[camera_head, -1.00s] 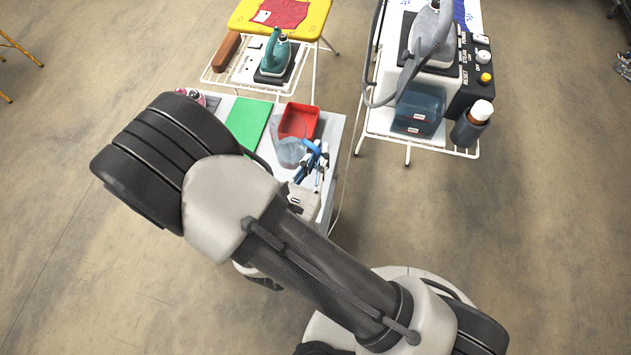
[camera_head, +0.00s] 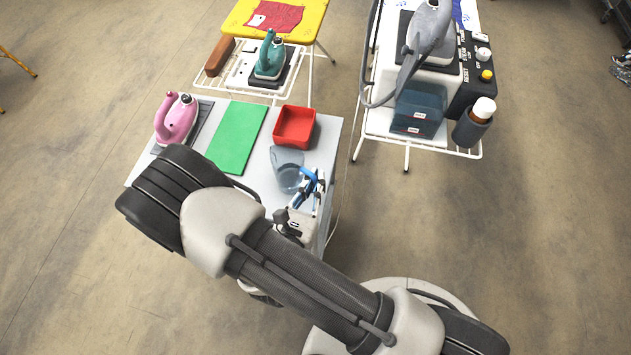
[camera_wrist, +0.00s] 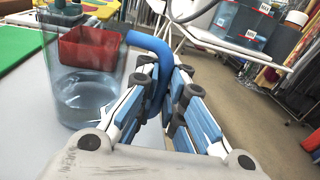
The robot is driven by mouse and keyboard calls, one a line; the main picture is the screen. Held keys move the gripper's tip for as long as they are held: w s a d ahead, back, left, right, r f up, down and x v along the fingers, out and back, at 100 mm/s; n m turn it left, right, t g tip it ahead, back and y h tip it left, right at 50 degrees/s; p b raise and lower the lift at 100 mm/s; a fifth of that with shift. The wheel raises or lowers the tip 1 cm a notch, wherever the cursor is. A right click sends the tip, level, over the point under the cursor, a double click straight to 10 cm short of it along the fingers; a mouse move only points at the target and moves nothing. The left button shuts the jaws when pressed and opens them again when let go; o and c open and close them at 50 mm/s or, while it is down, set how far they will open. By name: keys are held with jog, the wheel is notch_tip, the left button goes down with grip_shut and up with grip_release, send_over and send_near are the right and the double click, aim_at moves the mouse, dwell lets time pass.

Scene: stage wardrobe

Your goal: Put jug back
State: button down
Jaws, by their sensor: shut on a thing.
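The jug (camera_head: 287,168) is clear with a blue handle and some liquid in its bottom. It is upright at the right part of the grey-white table (camera_head: 262,187), in front of the red bin. My gripper (camera_head: 314,184) is at the jug's right side, shut on the blue handle. In the wrist view the jug (camera_wrist: 82,95) is at the left and its handle runs between my fingers (camera_wrist: 163,95). I cannot tell if the jug's base touches the table.
A red bin (camera_head: 295,125), a green board (camera_head: 237,138) and a pink iron (camera_head: 176,118) are on the table. Behind stands a yellow ironing board (camera_head: 318,22) with a teal iron (camera_head: 270,58). At right, a rack holds a grey iron (camera_head: 430,30), a blue tank (camera_head: 419,108) and a bottle (camera_head: 483,110).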

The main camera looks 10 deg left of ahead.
jog(key=c, duration=2.2)
grip_release()
jog(key=shift+f, duration=0.2)
jog(key=o, duration=0.5)
jog(key=shift+r, duration=0.1)
jog(key=shift+r, duration=0.1)
jog(key=shift+s+a, duration=0.1)
jog(key=shift+s, duration=0.1)
jog(key=p+v, duration=0.2)
jog(key=v, duration=0.9)
jog(key=shift+s, duration=0.3)
